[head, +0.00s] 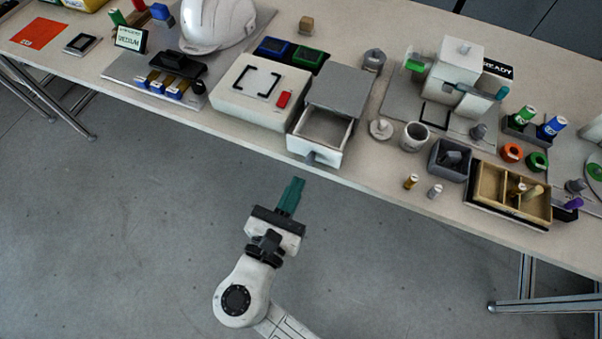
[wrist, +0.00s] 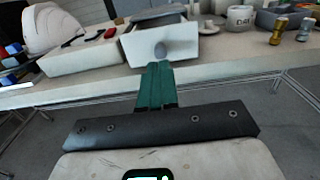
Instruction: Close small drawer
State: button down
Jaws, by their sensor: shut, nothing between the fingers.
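The small drawer (head: 323,134) is pulled out of its grey-topped cabinet (head: 342,90) at the front edge of the table. Its tray looks empty in the head view. A grey knob (head: 310,158) sits on its white front. In the wrist view the drawer front (wrist: 148,46) and its round grey knob (wrist: 161,50) are straight ahead of the fingers. My gripper (head: 293,186) has green fingers, shut together and empty. It is in front of the table, short of the drawer and apart from the knob. The fingertips also show in the wrist view (wrist: 158,68).
A white box with a red switch (head: 262,92) stands left of the cabinet. A white cup (head: 414,137) and a grey knobbed disc (head: 381,129) stand to its right. A white helmet shell (head: 217,22) is behind at left. The floor before the table is clear.

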aim_at(314, 150)
jog(key=shift+x, duration=1.6)
jog(key=x, duration=0.9)
jog(key=shift+w, duration=0.15)
jog(key=shift+d, duration=0.1)
